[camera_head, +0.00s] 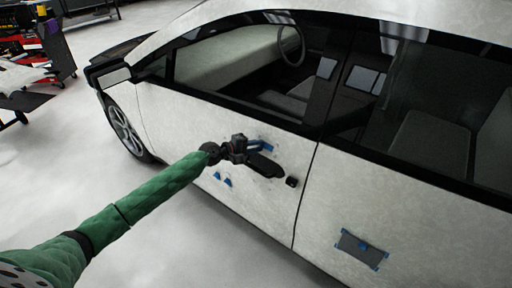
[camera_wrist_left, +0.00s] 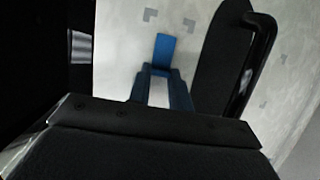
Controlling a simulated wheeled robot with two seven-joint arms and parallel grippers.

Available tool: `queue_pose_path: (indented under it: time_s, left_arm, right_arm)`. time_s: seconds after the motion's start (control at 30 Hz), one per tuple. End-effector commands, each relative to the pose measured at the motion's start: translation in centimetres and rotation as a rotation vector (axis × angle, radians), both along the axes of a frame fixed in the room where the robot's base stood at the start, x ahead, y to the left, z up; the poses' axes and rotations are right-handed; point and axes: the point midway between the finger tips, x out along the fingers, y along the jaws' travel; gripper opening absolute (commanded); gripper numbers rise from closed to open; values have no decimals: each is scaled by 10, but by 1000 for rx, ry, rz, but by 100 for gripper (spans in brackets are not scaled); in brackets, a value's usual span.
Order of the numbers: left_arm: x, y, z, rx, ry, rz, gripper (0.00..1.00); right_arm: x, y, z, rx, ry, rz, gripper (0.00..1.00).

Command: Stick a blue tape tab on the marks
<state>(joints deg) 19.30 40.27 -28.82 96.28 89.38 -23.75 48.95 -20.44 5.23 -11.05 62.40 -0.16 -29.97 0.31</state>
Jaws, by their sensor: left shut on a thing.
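My left gripper (camera_head: 262,146) is at the front door of the white car, just above the black door handle (camera_head: 266,166). In the left wrist view, its two blue fingers (camera_wrist_left: 164,74) are shut on a blue tape tab (camera_wrist_left: 163,48), which sticks out past the fingertips. I cannot tell whether the tab touches the panel. My right gripper is not in view.
Blue tabs (camera_head: 222,179) are on the door below the gripper. A grey patch (camera_head: 360,249) with blue tape is on the rear door. A cart (camera_head: 40,55) stands at the far left. The floor (camera_head: 190,240) in front is clear.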

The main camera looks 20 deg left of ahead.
Motion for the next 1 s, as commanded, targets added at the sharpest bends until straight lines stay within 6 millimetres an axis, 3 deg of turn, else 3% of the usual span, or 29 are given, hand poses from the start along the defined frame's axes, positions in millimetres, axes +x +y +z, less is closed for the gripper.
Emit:
queue_pose_path:
  time_s: [0.4, 0.43, 0.53, 0.57, 1.0]
  left_arm:
    - [1, 0, 1, 0, -1, 1, 0]
    - [1, 0, 1, 0, -1, 1, 24]
    - [1, 0, 1, 0, -1, 1, 44]
    - [1, 0, 1, 0, -1, 1, 45]
    - [0, 0, 0, 0, -1, 0, 45]
  right_arm:
    - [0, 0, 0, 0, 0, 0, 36]
    - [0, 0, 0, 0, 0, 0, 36]
    - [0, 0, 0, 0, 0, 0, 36]
    - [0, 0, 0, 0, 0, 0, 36]
    - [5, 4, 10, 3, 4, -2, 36]
